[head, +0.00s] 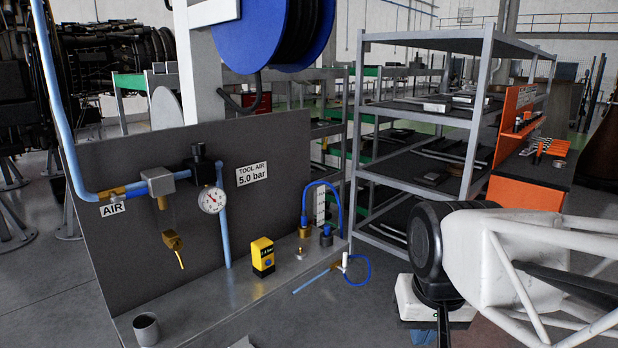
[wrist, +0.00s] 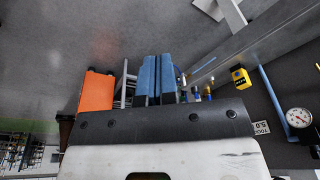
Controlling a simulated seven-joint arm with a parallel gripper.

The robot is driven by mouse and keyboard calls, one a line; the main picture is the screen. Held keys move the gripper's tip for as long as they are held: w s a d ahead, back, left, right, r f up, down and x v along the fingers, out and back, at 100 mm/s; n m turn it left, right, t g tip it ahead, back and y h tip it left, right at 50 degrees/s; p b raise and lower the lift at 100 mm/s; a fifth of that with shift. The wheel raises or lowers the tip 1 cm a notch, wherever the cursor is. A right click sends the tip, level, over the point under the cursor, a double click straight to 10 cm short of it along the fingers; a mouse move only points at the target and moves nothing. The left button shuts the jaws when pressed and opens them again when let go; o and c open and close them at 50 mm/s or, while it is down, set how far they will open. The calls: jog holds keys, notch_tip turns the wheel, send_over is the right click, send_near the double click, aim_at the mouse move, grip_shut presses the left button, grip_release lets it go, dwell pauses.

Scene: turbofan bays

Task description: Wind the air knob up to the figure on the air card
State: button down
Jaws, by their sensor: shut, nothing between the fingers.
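The black air knob (head: 198,150) sits on top of the air regulator on the grey back panel in the head view. The round white gauge (head: 211,200) is just below it; its needle is too small to read surely. The gauge also shows at the right edge of the wrist view (wrist: 298,118). The air card (head: 252,174) reads "TOOL AIR 5.0 bar" and is right of the gauge. My gripper (wrist: 156,60) shows two blue fingers shut together, empty. In the head view it hangs at the lower right, well away from the knob.
A yellow-and-black device (head: 262,257) stands on the bench (head: 215,295). Blue hose fittings (head: 326,236) stand at its right end. A blue hose reel (head: 270,30) hangs above the panel. A grey shelf rack (head: 415,185) and an orange tool stand (head: 518,150) are behind my arm.

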jog(key=w+a+r+m+g+y, duration=0.1)
jog(key=w+a+r, duration=0.4)
jog(key=w+a, duration=0.3)
jog(key=w+a+r+m+g, duration=0.1)
jog(key=w+a+r, duration=0.5)
jog(key=w, duration=0.4)
jog(key=w+a+r+g, duration=0.1)
jog(key=w+a, duration=0.4)
jog(key=a, duration=0.4)
jog(key=w+a+r+m+g, duration=0.15)
jog(key=w+a, duration=0.35)
jog(key=a, duration=0.5)
jog(key=w+a+r+n, duration=0.1)
jog(key=w+a+r, duration=0.1)
jog(key=w+a, duration=0.55)
jog(key=w+a+r+t, duration=0.1)
jog(key=w+a+r, duration=0.2)
jog(key=w, duration=0.3)
jog(key=w+a+r+t+h, duration=0.1)
jog(key=w+a+r, duration=0.3)
jog(key=w, duration=0.2)
jog(key=shift+a+r, duration=0.2)
jog(key=shift+w, duration=0.1)
jog(key=shift+f, duration=0.1)
